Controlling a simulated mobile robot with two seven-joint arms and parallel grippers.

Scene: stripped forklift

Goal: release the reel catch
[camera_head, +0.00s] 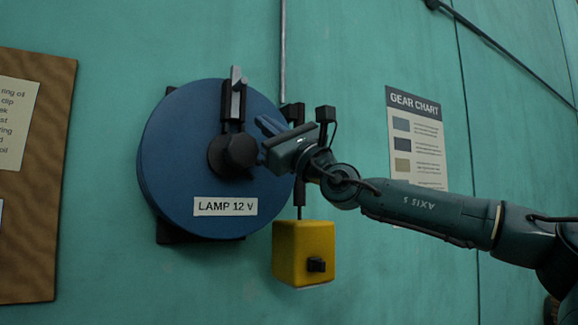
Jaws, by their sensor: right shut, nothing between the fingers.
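A round blue reel (180,140) labelled "LAMP 12 V" hangs on the green wall. A dark lever with a grey upright tip (235,95) stands up from its dark round hub (238,152). My right gripper (265,128) is shut and empty in front of the reel's right side, just right of the hub; I cannot tell whether it touches anything. A dark bracket (294,111) shows at the reel's right edge, partly hidden behind the gripper. I cannot tell for certain which part is the catch. My left gripper is not in view.
A yellow box (300,252) with a black knob hangs below my right gripper, close to the reel. A gear chart (415,135) is on the wall behind my right arm. A brown board (40,220) is at the left. The wall between board and reel is clear.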

